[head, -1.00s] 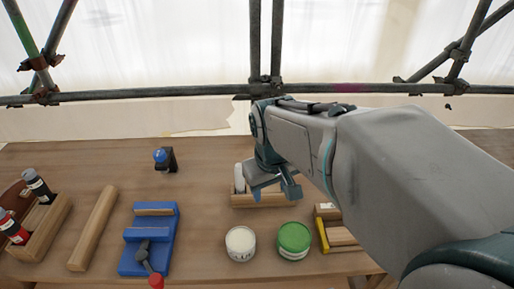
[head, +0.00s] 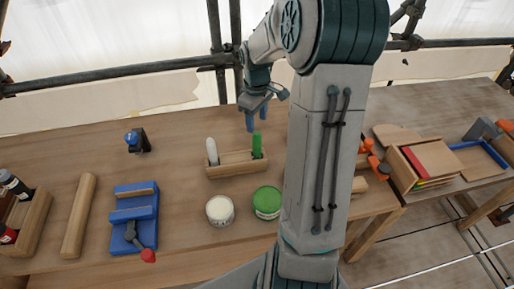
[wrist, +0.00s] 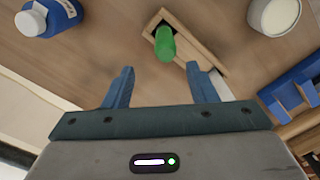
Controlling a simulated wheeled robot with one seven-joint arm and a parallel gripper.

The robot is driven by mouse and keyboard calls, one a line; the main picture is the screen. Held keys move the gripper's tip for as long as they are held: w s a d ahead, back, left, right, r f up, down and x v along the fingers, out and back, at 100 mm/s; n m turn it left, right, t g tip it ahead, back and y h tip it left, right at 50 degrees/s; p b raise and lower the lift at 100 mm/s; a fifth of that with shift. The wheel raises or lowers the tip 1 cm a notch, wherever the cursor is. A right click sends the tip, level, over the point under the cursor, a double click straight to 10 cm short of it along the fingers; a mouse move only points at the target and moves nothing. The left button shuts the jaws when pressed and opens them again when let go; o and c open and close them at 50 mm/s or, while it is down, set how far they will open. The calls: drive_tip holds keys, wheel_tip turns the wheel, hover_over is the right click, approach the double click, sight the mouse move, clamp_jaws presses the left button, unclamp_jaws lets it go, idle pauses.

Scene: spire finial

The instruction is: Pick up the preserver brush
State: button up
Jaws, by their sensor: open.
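A wooden holder (head: 236,170) stands on the workbench with a green-handled brush (head: 257,146) upright at its right end and a white-handled one (head: 212,152) at its left end. I cannot read which is the preserver brush. My gripper (head: 257,119) is open and empty, pointing down, above and slightly behind the green handle. In the wrist view the green handle (wrist: 165,43) shows ahead, between the lines of the open fingers (wrist: 160,72) but beyond their tips. The white handle (wrist: 222,87) is partly hidden by the right finger there.
A white tin (head: 220,211) and a green tin (head: 267,203) stand in front of the holder. Scaffold poles run behind.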

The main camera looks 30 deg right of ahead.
sight(257, 142)
wheel_tip(257, 142, down, 4)
drive_tip(key=shift+r, duration=0.15)
drive_tip(key=f, duration=0.2)
drive_tip(key=s+f+p, duration=0.1)
drive_tip(key=f, duration=0.1)
drive_tip(key=shift+a+f+p, duration=0.2)
drive_tip(key=shift+f+p, duration=0.05)
drive_tip(key=shift+p, duration=0.05)
drive_tip(key=shift+f, duration=0.45)
drive_tip(key=c, duration=1.1)
